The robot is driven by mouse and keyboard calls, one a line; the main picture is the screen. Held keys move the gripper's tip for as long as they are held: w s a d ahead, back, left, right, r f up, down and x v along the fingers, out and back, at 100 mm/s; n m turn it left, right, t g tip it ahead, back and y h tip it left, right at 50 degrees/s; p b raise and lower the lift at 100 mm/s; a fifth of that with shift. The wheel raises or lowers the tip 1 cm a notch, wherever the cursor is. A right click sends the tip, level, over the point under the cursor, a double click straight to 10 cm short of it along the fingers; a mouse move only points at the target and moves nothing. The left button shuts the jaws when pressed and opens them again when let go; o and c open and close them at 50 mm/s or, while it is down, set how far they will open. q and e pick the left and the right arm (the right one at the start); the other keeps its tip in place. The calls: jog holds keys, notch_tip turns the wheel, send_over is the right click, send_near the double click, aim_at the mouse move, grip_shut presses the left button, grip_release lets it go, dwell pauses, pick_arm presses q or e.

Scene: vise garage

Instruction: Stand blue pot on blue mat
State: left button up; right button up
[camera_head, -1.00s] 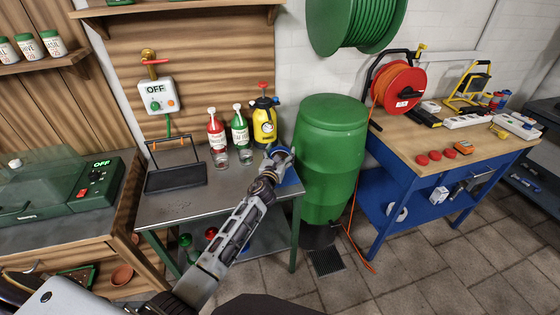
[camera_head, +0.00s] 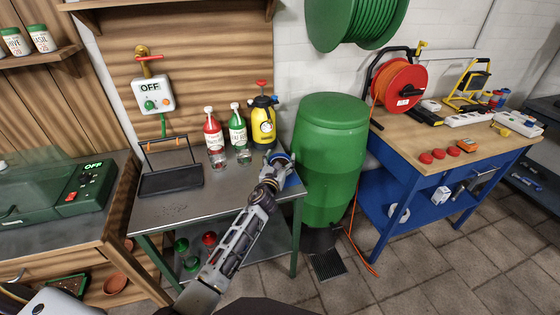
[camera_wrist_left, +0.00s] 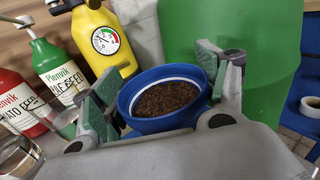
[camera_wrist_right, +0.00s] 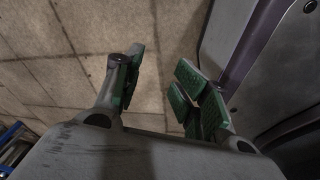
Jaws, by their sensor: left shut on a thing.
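The blue pot (camera_wrist_left: 158,125), filled with dark brown soil, sits upright between the fingers of my left gripper (camera_wrist_left: 158,78). The gripper is shut on it, a finger on either side. In the head view, my left gripper (camera_head: 277,162) is at the right end of the grey metal table, beside the green barrel. A blue patch (camera_head: 292,181) by the gripper appears to be the blue mat, mostly covered by the gripper. The pot's base is hidden, so I cannot tell whether it touches the mat. My right gripper (camera_wrist_right: 160,90) is open and empty above floor tiles.
The green barrel (camera_head: 330,150) stands close right of the metal table (camera_head: 180,208). A red bottle (camera_head: 213,135), a green bottle (camera_head: 237,128) and a yellow sprayer (camera_head: 263,125) stand behind the gripper. A black tray (camera_head: 170,181) lies left. The table's front middle is clear.

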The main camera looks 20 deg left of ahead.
pick_arm(q)
jog(key=o, duration=0.7)
jog(key=shift+f, duration=0.15)
jog(key=o, duration=0.4)
pick_arm(e)
jog(key=shift+s+a+f, duration=0.15)
jog(key=shift+s+a, duration=0.4)
jog(key=shift+a, duration=0.15)
jog(key=shift+s+d, duration=0.1)
jog(key=shift+d, duration=0.15)
